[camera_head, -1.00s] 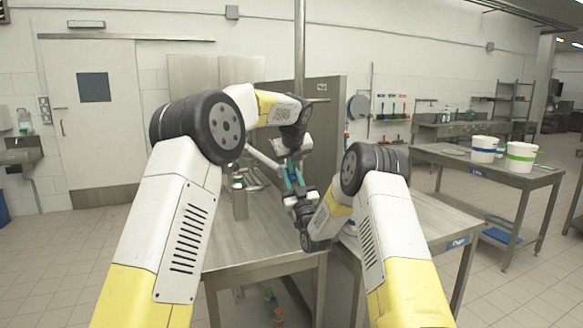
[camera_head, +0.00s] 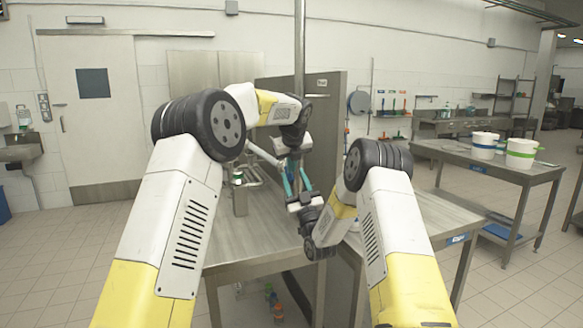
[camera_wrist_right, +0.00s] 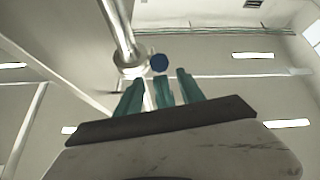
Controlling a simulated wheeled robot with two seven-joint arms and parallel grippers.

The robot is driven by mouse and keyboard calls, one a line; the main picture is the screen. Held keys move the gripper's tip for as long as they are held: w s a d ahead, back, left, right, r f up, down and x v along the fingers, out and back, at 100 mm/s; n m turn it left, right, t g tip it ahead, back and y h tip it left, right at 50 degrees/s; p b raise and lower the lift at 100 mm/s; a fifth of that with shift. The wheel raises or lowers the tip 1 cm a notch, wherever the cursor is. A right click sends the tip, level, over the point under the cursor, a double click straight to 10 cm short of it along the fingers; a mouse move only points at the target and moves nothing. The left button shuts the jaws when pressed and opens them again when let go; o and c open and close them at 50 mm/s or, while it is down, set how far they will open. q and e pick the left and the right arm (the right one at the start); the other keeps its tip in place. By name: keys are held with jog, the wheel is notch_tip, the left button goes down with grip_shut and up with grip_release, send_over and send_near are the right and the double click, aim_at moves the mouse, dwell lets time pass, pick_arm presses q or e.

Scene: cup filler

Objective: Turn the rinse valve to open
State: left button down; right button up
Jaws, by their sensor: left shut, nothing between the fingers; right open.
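A vertical metal pipe (camera_head: 300,60) rises behind the near table. In the right wrist view the pipe (camera_wrist_right: 118,32) ends in a fitting beside a round dark blue disc (camera_wrist_right: 159,63), which may be the rinse valve's handle. The valve cannot be made out in the head view, where my arms cover that spot. My left gripper (camera_head: 289,160) is shut and empty in front of the pipe. My right gripper (camera_head: 297,182) points up just below it, open and empty. Its teal fingers (camera_wrist_right: 160,90) point towards the disc, with another teal piece between them.
The steel table (camera_head: 265,235) below carries a metal fixture (camera_head: 240,200) left of the grippers. A tall grey panel (camera_head: 330,110) stands behind. A side table (camera_head: 500,165) at right holds two white buckets (camera_head: 521,153). Small bottles (camera_head: 278,312) sit beneath the near table.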

jog(key=v, duration=0.8)
notch_tip(320, 180, up, 8)
jog(key=w+g+h, duration=0.2)
jog(key=g, duration=0.2)
jog(key=s+d+r+m+g+h, duration=0.2)
jog(key=s+d+r+g+h, duration=0.15)
jog(key=s, duration=0.25)
pick_arm(q)
jog(key=shift+w+f+t, duration=0.1)
jog(key=shift+f+t, duration=0.25)
jog(key=shift+t, duration=0.05)
pick_arm(e)
jog(key=s+d+f+m+g, duration=0.1)
jog(key=s+g, duration=0.4)
jog(key=s, duration=1.3)
jog(key=s+d+f+m+g, duration=0.1)
jog(key=s+g, duration=0.4)
jog(key=s, duration=1.3)
notch_tip(320, 180, down, 3)
jog(key=shift+r+m, duration=0.2)
jog(key=shift+m, duration=0.4)
